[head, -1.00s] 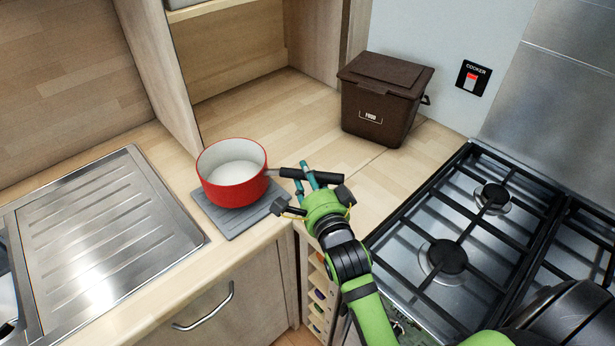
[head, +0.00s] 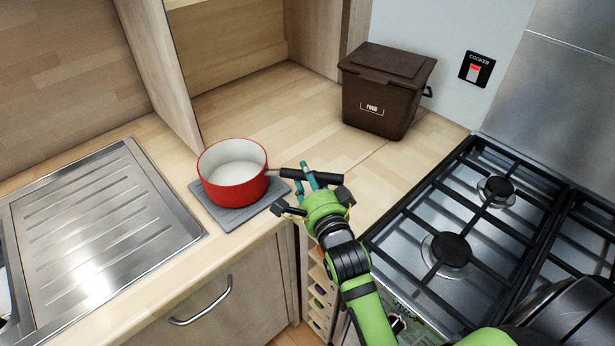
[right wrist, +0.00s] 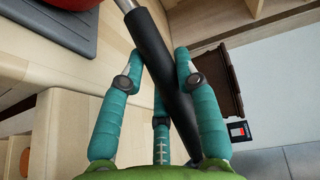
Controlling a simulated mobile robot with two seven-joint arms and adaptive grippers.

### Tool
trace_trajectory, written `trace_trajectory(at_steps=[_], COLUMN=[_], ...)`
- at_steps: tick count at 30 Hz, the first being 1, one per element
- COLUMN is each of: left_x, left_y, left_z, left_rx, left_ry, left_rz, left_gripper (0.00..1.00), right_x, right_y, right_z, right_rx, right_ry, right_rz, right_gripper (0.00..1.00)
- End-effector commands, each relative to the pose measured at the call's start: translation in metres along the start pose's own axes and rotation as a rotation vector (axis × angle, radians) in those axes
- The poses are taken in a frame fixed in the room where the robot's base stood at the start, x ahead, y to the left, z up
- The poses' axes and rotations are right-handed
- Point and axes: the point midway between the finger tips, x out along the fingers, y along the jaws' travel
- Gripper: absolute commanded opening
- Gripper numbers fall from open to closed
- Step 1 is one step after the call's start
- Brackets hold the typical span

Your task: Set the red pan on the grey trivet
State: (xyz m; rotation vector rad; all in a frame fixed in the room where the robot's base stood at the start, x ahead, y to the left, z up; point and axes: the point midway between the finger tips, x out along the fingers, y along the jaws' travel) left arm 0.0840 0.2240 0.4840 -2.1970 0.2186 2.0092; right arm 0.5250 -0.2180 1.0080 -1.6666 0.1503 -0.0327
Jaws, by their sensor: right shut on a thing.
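The red pan (head: 234,187), white inside, sits upright over the grey trivet (head: 236,218) on the wooden worktop. Its base appears to be on the trivet or just above it; I cannot tell if they touch. The trivet shows at the front and right of the pan. My right gripper (head: 307,183) is shut on the pan's black handle, which points right. The right wrist view shows the handle (right wrist: 160,62) between the teal fingers, with a bit of the red pan (right wrist: 82,4) and the trivet (right wrist: 52,24) at the top left. My left gripper is not in view.
A steel draining board (head: 95,235) lies left of the trivet. A brown food bin (head: 385,95) stands behind and to the right. A gas hob (head: 450,235) is at the right. The worktop (head: 275,115) behind the pan is clear.

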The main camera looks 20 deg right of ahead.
Motion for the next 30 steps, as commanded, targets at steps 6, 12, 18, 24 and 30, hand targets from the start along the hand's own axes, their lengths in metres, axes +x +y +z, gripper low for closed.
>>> trace_trajectory(at_steps=[6, 12, 18, 24, 30], left_x=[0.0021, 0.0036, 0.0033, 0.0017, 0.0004], left_y=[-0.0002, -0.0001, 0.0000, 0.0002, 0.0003], left_z=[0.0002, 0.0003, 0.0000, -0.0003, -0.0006], left_rx=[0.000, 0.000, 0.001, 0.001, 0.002], left_ry=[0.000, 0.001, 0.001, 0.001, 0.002], left_rz=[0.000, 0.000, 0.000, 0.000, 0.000], left_gripper=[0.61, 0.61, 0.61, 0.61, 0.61], right_x=[0.0004, 0.0006, 0.0006, 0.0006, 0.0007], right_y=[-0.0001, 0.0027, 0.0030, 0.0037, 0.0051], right_z=[0.0003, 0.0005, 0.0006, 0.0008, 0.0009], right_rx=[0.006, 0.007, 0.007, 0.007, 0.006], right_ry=[0.000, 0.000, 0.000, 0.000, 0.000], right_rz=[-0.010, -0.010, -0.009, -0.009, -0.008], right_gripper=[0.00, 0.00, 0.00, 0.00, 0.00])
